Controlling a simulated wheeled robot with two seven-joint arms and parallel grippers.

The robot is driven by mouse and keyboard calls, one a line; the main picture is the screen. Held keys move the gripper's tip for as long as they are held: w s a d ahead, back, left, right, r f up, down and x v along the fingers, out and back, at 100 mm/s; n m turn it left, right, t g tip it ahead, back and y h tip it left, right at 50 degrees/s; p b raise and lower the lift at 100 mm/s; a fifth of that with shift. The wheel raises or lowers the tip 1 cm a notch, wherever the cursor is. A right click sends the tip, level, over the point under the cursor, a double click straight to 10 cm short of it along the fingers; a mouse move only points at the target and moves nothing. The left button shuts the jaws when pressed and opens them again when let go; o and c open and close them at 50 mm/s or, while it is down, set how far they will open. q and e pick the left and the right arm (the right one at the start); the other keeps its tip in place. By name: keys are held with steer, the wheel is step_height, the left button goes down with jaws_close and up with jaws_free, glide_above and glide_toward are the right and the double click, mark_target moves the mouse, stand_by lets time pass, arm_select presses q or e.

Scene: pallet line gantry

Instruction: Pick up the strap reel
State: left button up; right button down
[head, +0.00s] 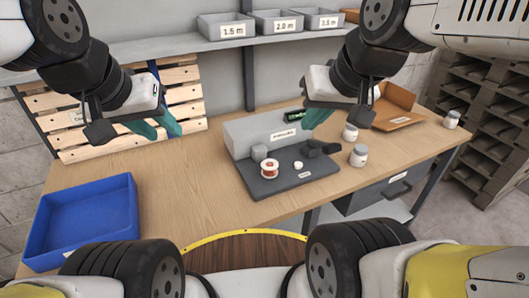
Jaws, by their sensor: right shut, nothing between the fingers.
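A small reel with red and pale bands (269,169), which looks like the strap reel, stands on the dark grey tray (266,189) on the wooden workbench. My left gripper (157,128) is in front of the slatted wooden panel, up and to the left of the reel. Its teal fingers look apart, with nothing seen between them. My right gripper (315,119) is above the back of the bench, up and to the right of the reel. Its fingers are shut and empty. Neither gripper touches the reel.
A grey box (258,137) stands behind the reel. A small white piece (298,165) and dark blocks (316,149) share the tray. Jars (358,156) stand right of it. A blue bin (85,221) is at the left; bare bench (185,185) lies between.

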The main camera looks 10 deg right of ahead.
steer(key=c, duration=2.2)
jaws_free()
steer(key=c, duration=1.8)
jaws_free()
steer(key=o, duration=0.3)
steer(key=shift+w, duration=0.35)
steer(key=o, duration=1)
steer(key=shift+n+g, duration=0.5)
steer(key=shift+g, duration=0.3)
steer(key=w, duration=0.1)
steer(key=w+f, duration=0.1)
steer(key=w, duration=0.1)
steer(key=w+f, duration=0.1)
steer(key=w, duration=0.1)
steer(key=shift+w+a, duration=0.1)
steer(key=shift+a, duration=0.05)
steer(key=shift+o, duration=0.2)
steer(key=n+g+h, duration=0.2)
steer(key=n+g, duration=0.2)
steer(key=g, duration=0.1)
glide_above(270, 166)
steer(key=f, duration=2.1)
steer(key=shift+d+f, duration=0.1)
steer(key=shift+d, duration=0.15)
steer(key=shift+w+a+f, duration=0.1)
steer(key=shift+f, duration=1.95)
steer(key=shift+a+f, duration=0.1)
steer(key=shift+f, duration=1.95)
